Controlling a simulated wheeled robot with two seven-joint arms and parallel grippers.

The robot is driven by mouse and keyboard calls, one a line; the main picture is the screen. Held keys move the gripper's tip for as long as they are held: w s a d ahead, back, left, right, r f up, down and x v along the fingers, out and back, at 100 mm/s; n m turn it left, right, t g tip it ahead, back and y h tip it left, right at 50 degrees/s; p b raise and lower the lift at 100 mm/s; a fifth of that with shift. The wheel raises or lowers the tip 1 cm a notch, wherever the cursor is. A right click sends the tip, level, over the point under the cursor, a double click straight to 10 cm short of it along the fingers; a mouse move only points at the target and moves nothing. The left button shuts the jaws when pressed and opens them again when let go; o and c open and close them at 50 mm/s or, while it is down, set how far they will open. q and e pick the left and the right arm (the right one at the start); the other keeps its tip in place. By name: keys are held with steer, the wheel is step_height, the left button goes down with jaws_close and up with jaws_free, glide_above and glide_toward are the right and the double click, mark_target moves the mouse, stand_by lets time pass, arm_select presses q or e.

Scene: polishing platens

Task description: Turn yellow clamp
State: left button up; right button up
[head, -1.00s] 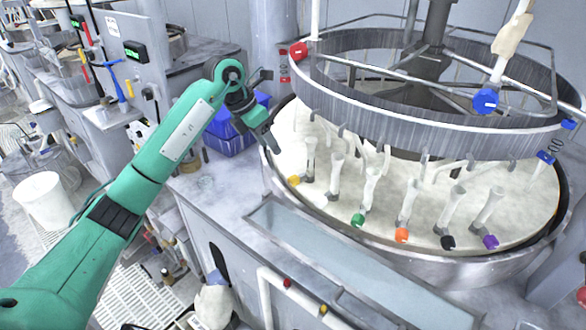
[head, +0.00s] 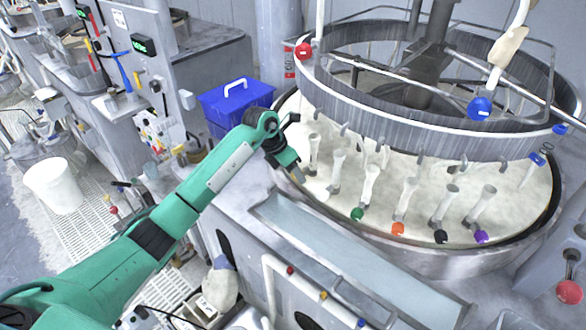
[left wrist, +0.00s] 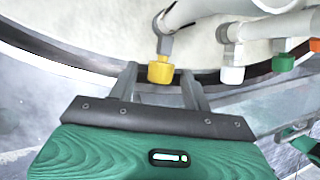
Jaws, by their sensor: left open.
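The yellow clamp (left wrist: 160,72) shows in the left wrist view at the end of a pale pipe fitting, at the rim of the round platen (head: 430,262). My left gripper (left wrist: 158,68) is open, with one fingertip on each side of the yellow clamp. I see a gap on both sides, and the fingers are not closed on it. In the head view my left gripper (head: 294,168) is over the near-left rim of the platen and hides the yellow clamp. My right gripper is not in view.
White (left wrist: 231,74), green (head: 357,214), orange (head: 398,229), black (head: 441,237) and purple (head: 481,237) clamps follow along the rim. A large metal ring (head: 400,120) hangs above the platen. A blue bin (head: 232,105) stands behind my left arm.

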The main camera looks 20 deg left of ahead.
arm_select(q)
steer(key=shift+c, duration=0.4)
steer(key=c, duration=0.9)
steer(key=shift+w+a+f+h+b, duration=0.1)
steer(key=shift+a+f+h+b, duration=0.15)
steer(key=shift+b, duration=0.45)
steer(key=g+h+b, duration=0.1)
steer(key=b, duration=0.1)
steer(key=g+h+b, duration=0.1)
steer(key=h+b, duration=0.1)
steer(key=shift+w+a+f+n+b, duration=0.1)
steer(key=shift+w+f+n+b, duration=0.05)
steer(key=shift+n+b, duration=0.2)
steer(key=shift+n+g+h+b, duration=0.25)
steer(key=shift+g+h+b, duration=0.25)
steer(key=shift+b, duration=0.1)
steer(key=shift+r, duration=0.2)
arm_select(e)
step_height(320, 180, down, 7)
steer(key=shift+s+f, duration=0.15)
